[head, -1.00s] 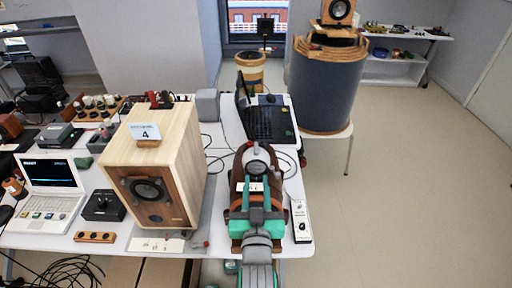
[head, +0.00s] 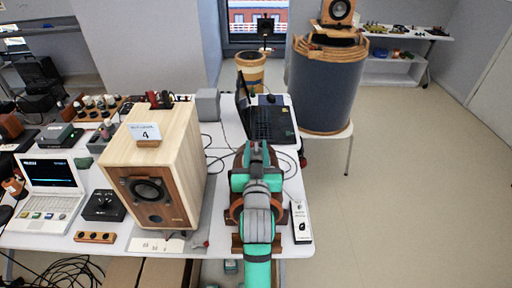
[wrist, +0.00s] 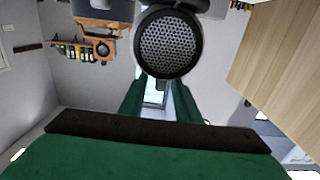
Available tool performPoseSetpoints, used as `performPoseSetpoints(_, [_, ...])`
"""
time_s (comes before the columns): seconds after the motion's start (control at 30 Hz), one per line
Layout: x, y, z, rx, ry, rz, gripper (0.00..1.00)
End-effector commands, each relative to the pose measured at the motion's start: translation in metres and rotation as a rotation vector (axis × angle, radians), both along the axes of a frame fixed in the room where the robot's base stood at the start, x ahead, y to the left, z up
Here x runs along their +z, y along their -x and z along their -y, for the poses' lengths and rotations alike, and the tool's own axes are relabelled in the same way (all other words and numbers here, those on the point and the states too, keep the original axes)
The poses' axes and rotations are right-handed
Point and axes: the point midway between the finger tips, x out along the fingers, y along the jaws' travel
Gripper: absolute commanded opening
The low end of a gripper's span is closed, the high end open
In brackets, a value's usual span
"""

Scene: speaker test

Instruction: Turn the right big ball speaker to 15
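A brown rounded body (head: 237,208), likely the ball speaker, sits on a wooden base (head: 238,243) at the table's right front; my arm hides most of it. My gripper (head: 256,150) reaches over it, with its fingers pointing toward the back of the table. In the wrist view my two green fingers (wrist: 156,90) stand apart with an empty gap between them. A round black-rimmed mesh grille (wrist: 168,44) is close beyond them at the top; I cannot tell whether it belongs to the ball speaker. No angle mark is readable.
A large wooden box speaker (head: 180,150) with a card marked 4 stands left of my arm. A laptop (head: 270,122) is behind, and a white strip with a black knob (head: 301,222) lies to the right. The floor (head: 420,190) right of the table is clear.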

Motion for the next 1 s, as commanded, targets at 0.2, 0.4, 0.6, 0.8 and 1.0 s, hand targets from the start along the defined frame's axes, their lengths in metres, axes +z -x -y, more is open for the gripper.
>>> performPoseSetpoints(0.2, [0.0003, -0.0075, 0.0002, 0.000, 0.000, 0.001, 0.30])
performPoseSetpoints(0.4, [0.0002, -0.0074, 0.0002, 0.000, 0.000, 0.001, 0.27])
performPoseSetpoints(0.6, [0.0002, -0.0073, 0.0002, 0.000, 0.000, 0.001, 0.00])
performPoseSetpoints(0.8, [-0.0005, -0.0076, -0.0009, -0.015, 0.001, -0.002, 0.00])
performPoseSetpoints(1.0, [-0.0020, -0.0083, -0.0013, -0.088, 0.003, -0.007, 0.00])
